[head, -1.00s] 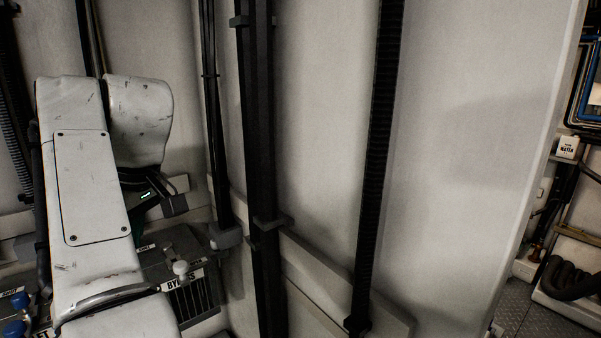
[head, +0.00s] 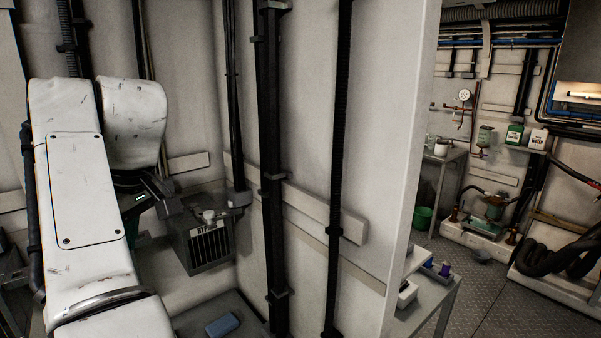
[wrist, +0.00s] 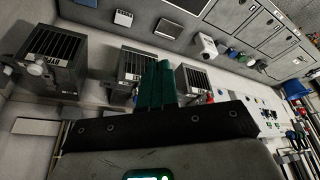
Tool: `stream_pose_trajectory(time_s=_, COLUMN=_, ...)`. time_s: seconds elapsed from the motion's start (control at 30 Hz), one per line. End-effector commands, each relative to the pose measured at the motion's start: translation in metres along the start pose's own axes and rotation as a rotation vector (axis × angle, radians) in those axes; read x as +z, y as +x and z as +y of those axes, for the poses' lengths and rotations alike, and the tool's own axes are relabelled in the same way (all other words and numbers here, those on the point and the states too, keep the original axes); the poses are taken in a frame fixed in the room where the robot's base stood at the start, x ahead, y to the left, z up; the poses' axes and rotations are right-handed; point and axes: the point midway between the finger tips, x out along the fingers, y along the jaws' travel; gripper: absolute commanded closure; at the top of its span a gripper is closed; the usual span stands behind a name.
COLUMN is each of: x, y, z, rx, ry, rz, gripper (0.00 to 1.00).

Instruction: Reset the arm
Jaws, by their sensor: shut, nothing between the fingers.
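My gripper shows in the wrist view (wrist: 155,85) as teal-green fingers pressed together, with nothing between them. In the head view my white, scuffed arm is folded upright at the left and mostly hides the gripper. In the wrist view the fingers point toward a row of grey vented boxes: one at left (wrist: 48,62), one in the middle (wrist: 128,70) and one at right (wrist: 190,84). I cannot tell how near the fingers are to the boxes. One vented box with a pale knob also shows right of my arm in the head view (head: 205,245).
Black vertical pipes (head: 270,150) run down the pale wall. The wall's end edge (head: 412,120) stands right of centre, with a small table (head: 430,300) beside it. A blue block (head: 222,325) lies low down. Metal floor (head: 470,285) is open at right, near thick black hoses (head: 565,255).

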Motion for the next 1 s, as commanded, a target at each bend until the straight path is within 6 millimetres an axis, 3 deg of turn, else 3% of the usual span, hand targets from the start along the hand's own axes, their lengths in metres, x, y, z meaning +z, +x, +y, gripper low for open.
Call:
stream_pose_trajectory(time_s=0.37, x=0.044, y=0.037, z=0.03, rx=0.026, ry=0.091, rz=-0.021, gripper=1.0)
stream_pose_trajectory(time_s=0.63, x=0.108, y=0.081, z=0.062, rx=0.061, ry=0.209, rz=-0.045, gripper=1.0)
stream_pose_trajectory(time_s=0.77, x=0.161, y=0.11, z=0.08, rx=0.086, ry=0.295, rz=-0.065, gripper=1.0)
stream_pose_trajectory(time_s=1.0, x=0.304, y=0.172, z=0.099, rx=0.152, ry=0.51, rz=-0.11, gripper=1.0)
